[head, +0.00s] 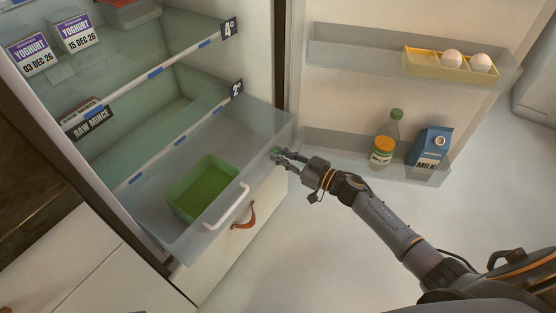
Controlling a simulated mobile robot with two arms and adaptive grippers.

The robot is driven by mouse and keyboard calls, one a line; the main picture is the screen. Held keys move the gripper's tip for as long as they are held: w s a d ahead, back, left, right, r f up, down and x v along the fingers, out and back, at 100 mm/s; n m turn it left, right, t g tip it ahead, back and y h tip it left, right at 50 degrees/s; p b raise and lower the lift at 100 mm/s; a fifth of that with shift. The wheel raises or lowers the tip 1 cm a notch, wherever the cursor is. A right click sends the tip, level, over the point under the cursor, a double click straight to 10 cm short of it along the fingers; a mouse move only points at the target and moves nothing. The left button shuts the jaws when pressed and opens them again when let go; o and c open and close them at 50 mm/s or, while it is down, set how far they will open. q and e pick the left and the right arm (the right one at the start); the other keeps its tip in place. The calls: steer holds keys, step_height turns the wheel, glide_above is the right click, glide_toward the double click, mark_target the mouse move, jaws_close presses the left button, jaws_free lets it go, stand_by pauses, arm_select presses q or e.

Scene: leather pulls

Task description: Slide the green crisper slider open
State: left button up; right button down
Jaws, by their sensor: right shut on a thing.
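The green crisper slider (276,151) shows only as a small green bit at the right end of the clear crisper drawer's front (262,160). My right gripper (279,155) reaches in from the right, and its fingertips are shut on the slider, hiding most of it. How far the slider stands along its track cannot be told. The crisper has a white bar handle (227,206) and holds a green tray (204,188). My left gripper is not in view.
A brown leather pull (246,217) is on the white front below. The open fridge door at the right holds eggs (452,58), a bottle (384,145) and a milk carton (429,148). Shelves above hold yoghurts (75,33) and a raw mince pack (88,120). The floor is clear.

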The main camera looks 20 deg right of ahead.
steer(key=shift+w+d, duration=0.7)
steer(key=shift+d, duration=0.3)
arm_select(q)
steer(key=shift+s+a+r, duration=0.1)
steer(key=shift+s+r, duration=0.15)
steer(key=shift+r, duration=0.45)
arm_select(e)
steer(key=c, duration=1.3)
jaws_free()
steer(key=shift+d, duration=0.1)
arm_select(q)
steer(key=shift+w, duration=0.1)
arm_select(e)
steer(key=v, duration=1.2)
